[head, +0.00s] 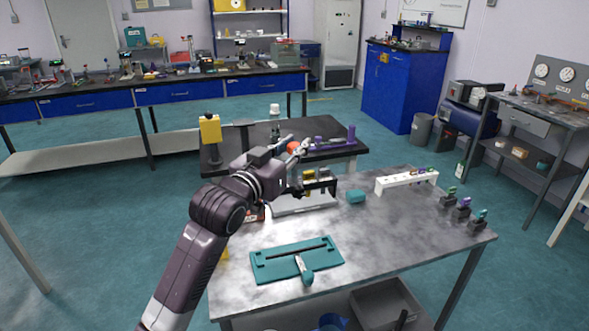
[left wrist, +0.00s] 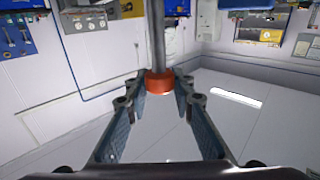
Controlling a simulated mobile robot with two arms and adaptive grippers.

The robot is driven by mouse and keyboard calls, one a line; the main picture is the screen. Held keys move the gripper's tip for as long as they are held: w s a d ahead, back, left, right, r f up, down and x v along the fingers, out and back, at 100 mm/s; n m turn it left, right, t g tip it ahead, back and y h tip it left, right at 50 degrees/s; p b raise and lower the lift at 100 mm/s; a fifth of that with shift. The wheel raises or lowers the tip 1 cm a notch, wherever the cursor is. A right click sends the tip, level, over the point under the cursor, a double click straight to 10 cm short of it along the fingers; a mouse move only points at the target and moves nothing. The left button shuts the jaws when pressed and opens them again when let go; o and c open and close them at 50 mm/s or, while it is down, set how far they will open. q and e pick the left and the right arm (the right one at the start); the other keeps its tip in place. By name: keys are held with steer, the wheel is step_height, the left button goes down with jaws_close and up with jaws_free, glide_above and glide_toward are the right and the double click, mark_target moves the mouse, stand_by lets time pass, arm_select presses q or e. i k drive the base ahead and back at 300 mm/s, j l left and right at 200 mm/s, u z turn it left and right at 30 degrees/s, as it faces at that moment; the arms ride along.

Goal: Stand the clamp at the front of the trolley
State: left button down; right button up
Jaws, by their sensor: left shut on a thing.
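My left gripper (head: 299,148) reaches over the near edge of the black-topped table, which I take for the trolley (head: 225,156). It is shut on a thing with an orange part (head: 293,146). In the left wrist view a grey rod (left wrist: 158,35) with an orange collar (left wrist: 159,83) stands between the fingertips (left wrist: 158,98). This held thing may be the clamp; most of it is hidden in the head view. I cannot tell if it touches the tabletop. My right gripper is not in view.
The near metal table (head: 375,240) holds a teal plate (head: 275,262), a white rack (head: 406,179) and several small clips at right. Its middle is clear.

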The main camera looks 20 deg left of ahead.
mark_target(390, 238)
steer(key=i+l, duration=0.15)
steer(key=l, duration=0.2)
steer(key=i+l, duration=0.1)
steer(key=l, duration=0.3)
steer(key=i+l, duration=0.15)
steer(key=l, duration=0.2)
steer(key=i+l, duration=0.1)
steer(key=l, duration=0.25)
